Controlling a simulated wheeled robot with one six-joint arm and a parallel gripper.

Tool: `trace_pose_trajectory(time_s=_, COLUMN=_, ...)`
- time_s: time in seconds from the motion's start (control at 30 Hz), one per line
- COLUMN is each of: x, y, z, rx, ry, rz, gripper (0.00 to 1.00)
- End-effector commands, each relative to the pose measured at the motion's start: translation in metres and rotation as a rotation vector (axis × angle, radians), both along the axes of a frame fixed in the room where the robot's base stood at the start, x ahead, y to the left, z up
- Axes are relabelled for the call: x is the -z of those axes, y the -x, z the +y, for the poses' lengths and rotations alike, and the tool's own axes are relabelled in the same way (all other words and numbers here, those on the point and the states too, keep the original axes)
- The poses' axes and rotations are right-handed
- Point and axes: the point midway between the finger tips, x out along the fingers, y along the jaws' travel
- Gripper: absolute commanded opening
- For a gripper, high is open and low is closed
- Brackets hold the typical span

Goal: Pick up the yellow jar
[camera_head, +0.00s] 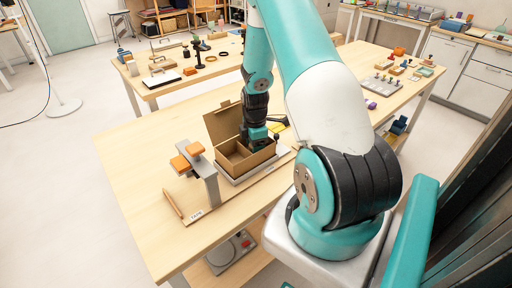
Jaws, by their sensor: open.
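My gripper (257,145) points down at the open cardboard box (232,167) on the near table. Its tips are hidden in or behind the box, so I cannot see what lies between them. I cannot tell whether this is the yellow jar. No other clear yellow jar shows, and the inside of the box is mostly hidden.
A grey bracket (208,180) with orange blocks (181,164) stands left of the box. The wooden table (135,160) is bare to the left. A second table (215,69) behind holds several tools and props. My arm covers much of the right side.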

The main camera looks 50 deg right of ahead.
Motion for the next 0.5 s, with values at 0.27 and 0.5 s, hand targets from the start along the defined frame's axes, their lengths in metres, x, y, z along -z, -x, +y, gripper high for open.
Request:
trace_pose_trajectory(time_s=0.27, x=0.004, y=-0.0004, z=-0.0001, rx=0.0, ry=0.001, rz=-0.002, gripper=0.55)
trace_pose_trajectory(time_s=0.5, x=0.0037, y=-0.0005, z=-0.0001, rx=0.0, ry=0.001, rz=-0.002, gripper=0.23)
